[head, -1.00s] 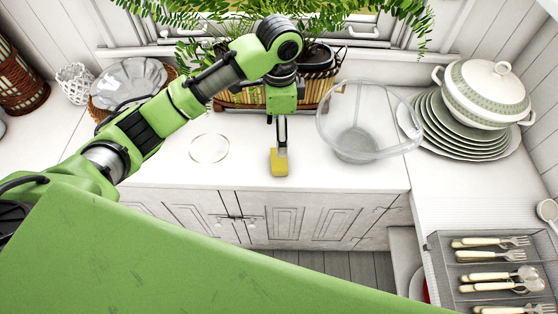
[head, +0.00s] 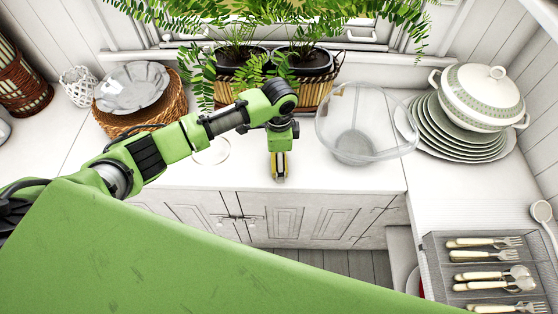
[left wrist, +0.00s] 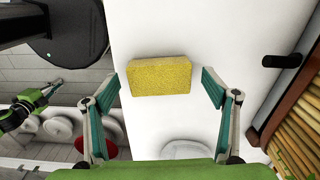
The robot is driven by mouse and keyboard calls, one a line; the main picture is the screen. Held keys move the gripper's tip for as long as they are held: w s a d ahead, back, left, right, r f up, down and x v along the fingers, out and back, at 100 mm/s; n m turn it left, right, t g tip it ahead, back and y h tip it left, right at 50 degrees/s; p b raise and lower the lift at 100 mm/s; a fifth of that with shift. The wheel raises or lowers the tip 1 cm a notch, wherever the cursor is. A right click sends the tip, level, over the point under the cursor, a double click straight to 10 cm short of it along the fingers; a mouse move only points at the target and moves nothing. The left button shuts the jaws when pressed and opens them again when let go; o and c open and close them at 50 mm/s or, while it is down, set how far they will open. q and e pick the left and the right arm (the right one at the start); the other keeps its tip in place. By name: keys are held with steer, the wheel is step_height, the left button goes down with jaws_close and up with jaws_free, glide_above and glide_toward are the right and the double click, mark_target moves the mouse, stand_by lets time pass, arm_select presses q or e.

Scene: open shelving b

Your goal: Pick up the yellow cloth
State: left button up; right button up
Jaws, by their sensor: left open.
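The yellow cloth (left wrist: 160,76) looks like a thick, sponge-like block. It lies on the white counter near the front edge. In the head view only a little of the cloth (head: 281,168) shows, as my left gripper (head: 279,172) is right over it. In the left wrist view my left gripper (left wrist: 158,88) is open, one finger off each side of the cloth, with a gap on both sides. A green arm with a gripper (left wrist: 56,84), likely my right one, shows small at the left of that view; its jaws are too small to read.
A clear bowl (head: 355,150) stands right of my left gripper, and a clear round dish (head: 212,152) left of it. Potted ferns in a basket (head: 308,97) stand behind. Stacked plates (head: 455,140) and a cutlery tray (head: 440,270) are at the right.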

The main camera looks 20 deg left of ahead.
arm_select(q)
steer(key=shift+f, duration=0.55)
steer(key=shift+c, duration=0.3)
steer(key=c, duration=1.1)
steer(key=shift+r, duration=0.1)
steer(key=shift+r, duration=0.5)
step_height(320, 180, up, 2)
steer(key=shift+r, duration=0.1)
steer(key=s+a+r, duration=0.1)
steer(key=s+r, duration=0.2)
steer(key=s, duration=0.1)
steer(key=s+a+r+b, duration=0.1)
steer(key=s+r, duration=0.2)
steer(key=s, duration=0.2)
steer(key=s+a+r+b, duration=0.1)
steer(key=s+r, duration=0.2)
steer(key=s, duration=0.1)
steer(key=shift+s+r, duration=0.35)
